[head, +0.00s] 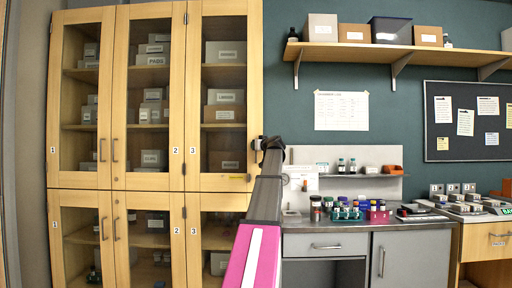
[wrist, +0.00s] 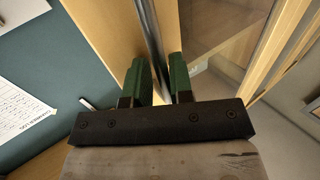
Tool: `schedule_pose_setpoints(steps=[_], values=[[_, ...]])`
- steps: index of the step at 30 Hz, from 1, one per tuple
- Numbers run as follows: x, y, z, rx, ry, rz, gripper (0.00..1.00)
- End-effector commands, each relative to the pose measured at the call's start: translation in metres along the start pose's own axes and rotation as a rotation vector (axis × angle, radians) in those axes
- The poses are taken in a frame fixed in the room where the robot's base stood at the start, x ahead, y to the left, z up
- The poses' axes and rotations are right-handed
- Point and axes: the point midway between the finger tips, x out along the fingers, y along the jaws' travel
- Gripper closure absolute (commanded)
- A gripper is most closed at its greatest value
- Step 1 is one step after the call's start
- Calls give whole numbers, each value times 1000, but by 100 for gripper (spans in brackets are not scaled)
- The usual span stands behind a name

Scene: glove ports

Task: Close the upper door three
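Upper door three (head: 222,95) is a wood-framed glass door at the right of the tall cabinet in the head view. It stands slightly ajar, its right side swung out toward me. Its label 3 is at its lower left. My gripper (head: 270,143) is at the lower right edge of this door and hides its handle there. In the wrist view my gripper (wrist: 160,82) has its two green fingers close together on either side of a grey metal bar, the door's handle (wrist: 150,35). They appear shut on it. The exact contact is partly hidden.
Upper doors one (head: 82,95) and two (head: 150,95) look shut, as do the lower doors. Right of the cabinet is a grey counter (head: 300,227) with bottles and racks. A wall shelf (head: 400,50) holds boxes above. My arm crosses in front of the counter's left end.

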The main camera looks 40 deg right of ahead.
Motion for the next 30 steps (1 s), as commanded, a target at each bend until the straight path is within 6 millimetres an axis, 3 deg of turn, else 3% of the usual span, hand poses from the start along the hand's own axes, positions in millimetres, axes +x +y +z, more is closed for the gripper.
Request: schedule_pose_setpoints(steps=[14,20,30], values=[[-5,2,-2,-2,3,6,66],[-31,0,0,-2,2,4,66],[-94,-2,1,-1,1,1,66]])
